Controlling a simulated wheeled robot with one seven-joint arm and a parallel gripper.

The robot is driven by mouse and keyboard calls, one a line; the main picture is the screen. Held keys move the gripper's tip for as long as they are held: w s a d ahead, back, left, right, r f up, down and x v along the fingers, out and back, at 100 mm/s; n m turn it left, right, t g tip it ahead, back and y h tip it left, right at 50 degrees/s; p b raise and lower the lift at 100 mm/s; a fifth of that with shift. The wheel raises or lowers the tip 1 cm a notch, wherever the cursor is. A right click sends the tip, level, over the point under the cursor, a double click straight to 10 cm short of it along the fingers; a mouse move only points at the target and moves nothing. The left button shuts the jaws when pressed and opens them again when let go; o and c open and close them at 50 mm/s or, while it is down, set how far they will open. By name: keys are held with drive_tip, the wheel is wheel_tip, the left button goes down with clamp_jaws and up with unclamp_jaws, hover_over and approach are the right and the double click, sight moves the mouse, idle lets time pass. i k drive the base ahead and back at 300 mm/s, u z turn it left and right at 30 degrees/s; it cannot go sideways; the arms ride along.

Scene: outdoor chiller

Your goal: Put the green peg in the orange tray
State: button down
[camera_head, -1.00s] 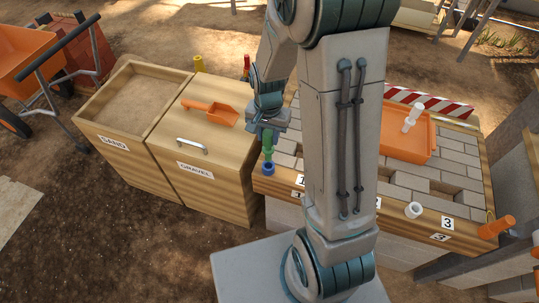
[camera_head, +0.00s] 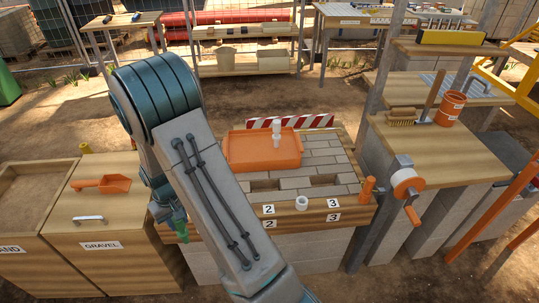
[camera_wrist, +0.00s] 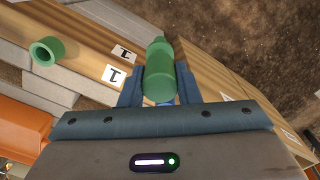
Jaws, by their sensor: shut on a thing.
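My gripper (camera_wrist: 160,90) is shut on the green peg (camera_wrist: 160,70), which sits between its blue fingers in the wrist view. In the head view the green peg (camera_head: 181,229) shows small below my gripper (camera_head: 172,212), at the left front end of the bench, partly covered by my arm. I cannot tell whether its lower end is clear of the bench. The orange tray (camera_head: 245,158) lies on the bench to the right of my gripper and farther back. A white peg (camera_head: 276,132) stands in the tray.
A green ring (camera_wrist: 47,50) sits near label 1 on the wooden edge. A white ring (camera_head: 301,203) sits on the front edge between labels 2 and 3. The gravel box (camera_head: 105,220) is at left.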

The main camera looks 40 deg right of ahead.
sight(248, 149)
drive_tip(key=k, duration=0.85)
drive_tip(key=u, duration=0.65)
drive_tip(key=i, duration=0.85)
drive_tip(key=z, duration=1.65)
